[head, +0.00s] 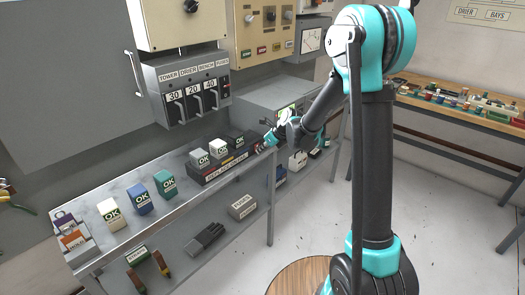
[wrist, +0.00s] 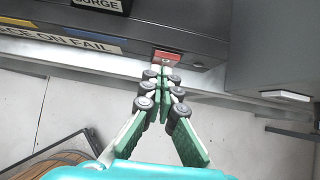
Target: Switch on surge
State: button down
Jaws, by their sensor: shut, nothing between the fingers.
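In the wrist view, a dark grey unit (wrist: 190,35) carries a partly cut-off label reading SURGE (wrist: 98,4). A small red switch-like piece (wrist: 167,57) with a pale lower edge sits at the unit's right end. My gripper (wrist: 160,74) is shut and empty, its fingertips right at the red piece; I cannot tell whether they touch it. In the head view, my gripper (head: 264,144) is at the right end of the low dark unit (head: 213,174) on the bench. Whether the switch is on or off is unclear.
Several blocks marked OK, including a blue one (head: 139,198), stand on the metal bench (head: 95,238) and dark unit. A grey panel with levers (head: 190,88) hangs above. A grey cabinet (head: 275,97) stands right of the unit. Floor at right is clear.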

dwell(0.3)
jog(key=shift+r, duration=0.8)
jog(key=s+d+f+v, duration=0.1)
jog(key=v, duration=1.2)
jog(key=shift+s+d+f, duration=0.2)
jog(key=shift+d+f, duration=0.2)
jog(key=shift+f, duration=0.05)
